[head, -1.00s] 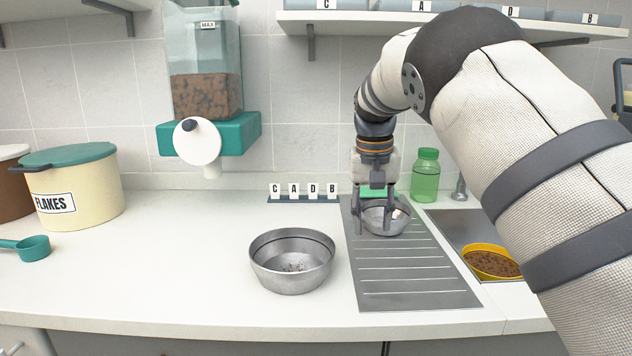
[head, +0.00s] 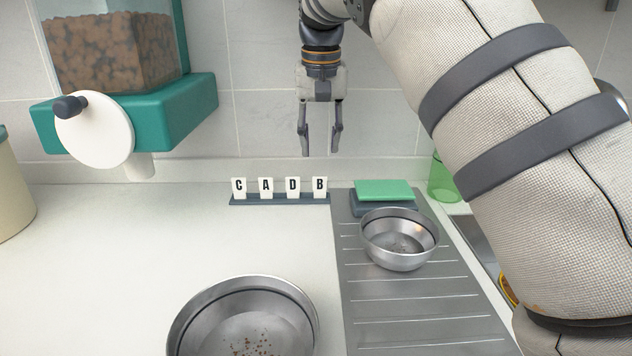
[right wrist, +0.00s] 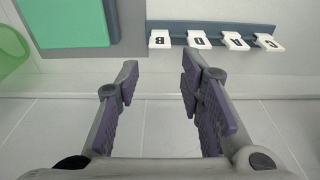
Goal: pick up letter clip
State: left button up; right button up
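The letter clips stand in a row on a dark rail at the back of the counter: clip C (head: 239,187), clip A (head: 266,187), clip D (head: 293,187) and clip B (head: 320,187). Each is a small white tile with a black letter. In the right wrist view they appear upside down, with clip B (right wrist: 161,40) nearest the gripper's middle. My right gripper (head: 320,152) is open and empty, in the air above the rail's right end, fingers pointing down. It also shows open in the right wrist view (right wrist: 157,80). My left gripper is out of view.
A larger bowl (head: 245,325) stands at front. A kibble dispenser (head: 165,120) hangs at left. The left-middle counter (head: 110,250) is clear.

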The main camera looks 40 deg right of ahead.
aim_at(320, 179)
jog(key=f, duration=0.9)
jog(key=shift+w+d+f, duration=0.15)
jog(key=shift+w+d, duration=0.2)
jog(key=c, duration=0.5)
